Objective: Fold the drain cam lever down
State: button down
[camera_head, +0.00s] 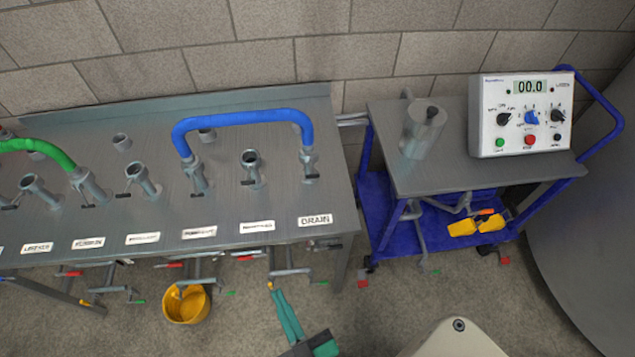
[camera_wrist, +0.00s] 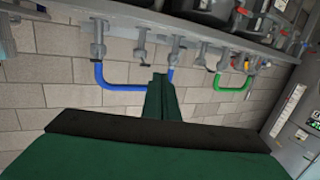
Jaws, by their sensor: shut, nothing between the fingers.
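The bench has a row of grey ports with dark cam levers. The DRAIN label (camera_head: 316,220) marks the rightmost port (camera_head: 309,164). The right end of a blue hose (camera_head: 245,119) sits on this port, with a small dark cam lever (camera_head: 311,177) at its side. I cannot tell the lever's exact angle. The wrist view seems upside down and shows the blue hose (camera_wrist: 122,87) by the left ports. My gripper (camera_head: 277,293), with green fingers, is low in front of the bench, apart from the lever. Its fingers (camera_wrist: 158,79) are together and empty.
A blue cart (camera_head: 388,215) with a grey canister (camera_head: 424,128) and a control box (camera_head: 522,115) reading 00.0 stands right of the bench. A yellow bucket (camera_head: 187,303) is below the bench edge. Pipes with handles (camera_head: 289,271) stick out under the bench. A green hose (camera_head: 45,148) is at left.

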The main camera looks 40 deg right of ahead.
aim_at(311, 169)
jog(key=w+d+r+m+h, duration=0.2)
jog(key=w+d+r+h, duration=0.15)
jog(key=d, duration=0.55)
jog(key=w+d+r+m+h, duration=0.25)
jog(key=w+d+r, duration=0.2)
jog(key=d, duration=0.35)
jog(key=w+d+f, duration=0.3)
jog(key=w+d, duration=0.3)
jog(key=w, duration=0.3)
jog(key=shift+w+h, duration=0.35)
jog(key=shift+h, duration=0.05)
jog(key=shift+s+a+f+t+h, duration=0.15)
jog(key=shift+f+t+h, duration=0.6)
jog(key=shift+t, duration=0.55)
